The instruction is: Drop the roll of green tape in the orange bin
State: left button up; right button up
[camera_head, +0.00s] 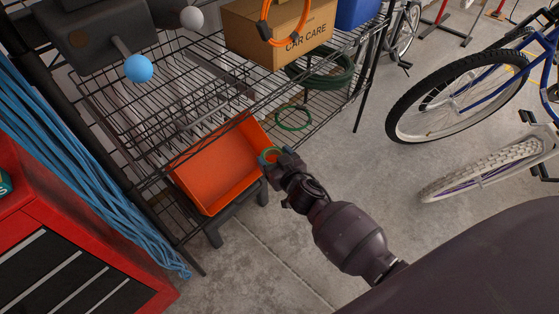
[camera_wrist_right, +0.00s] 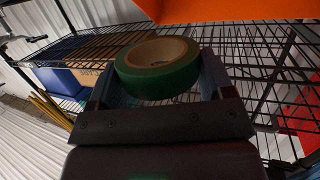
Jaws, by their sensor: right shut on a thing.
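An orange surface also shows at the top of the right wrist view (camera_wrist_right: 230,10). The roll of green tape (camera_head: 270,156) is at the bin's right edge, held at the tip of my right gripper (camera_head: 278,160). In the right wrist view the green tape (camera_wrist_right: 158,80) is clamped between the two fingers, its hollow core visible. I cannot tell whether the roll touches the bin. My left gripper is not in view.
A car care box (camera_head: 280,35) stands above, and a green hose coil (camera_head: 322,72) lies to the right. A red tool chest (camera_head: 60,235) is at left, with blue cords (camera_head: 100,160) beside it. Bicycles (camera_head: 462,98) stand at right.

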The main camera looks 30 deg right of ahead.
aim_at(264, 152)
jog(key=shift+w+a+f+b, duration=0.2)
jog(key=shift+w, duration=0.3)
jog(key=shift+w+a+f+b, duration=0.15)
jog(key=shift+w, duration=0.35)
jog(key=shift+w+a+f+b, duration=0.1)
jog(key=shift+w+a+b, duration=0.1)
jog(key=shift+w, duration=0.3)
jog(key=shift+w+a+f+b, duration=0.1)
jog(key=shift+w+a, duration=0.05)
jog(key=shift+w, duration=0.3)
pick_arm(q)
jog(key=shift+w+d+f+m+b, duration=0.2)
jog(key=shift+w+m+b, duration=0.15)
jog(key=shift+b, duration=0.2)
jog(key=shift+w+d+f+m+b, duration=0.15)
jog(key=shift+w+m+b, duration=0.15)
jog(key=shift+b, duration=0.25)
pick_arm(e)
jog(key=shift+w+a+f, duration=0.25)
jog(key=shift+w+a, duration=0.05)
jog(key=shift+w, duration=0.55)
jog(key=shift+w+a+f, duration=0.25)
jog(key=shift+w+a, duration=0.05)
jog(key=shift+w, duration=0.5)
jog(key=shift+w+a+f, duration=0.25)
jog(key=shift+w+a, duration=0.05)
jog(key=shift+w, duration=0.55)
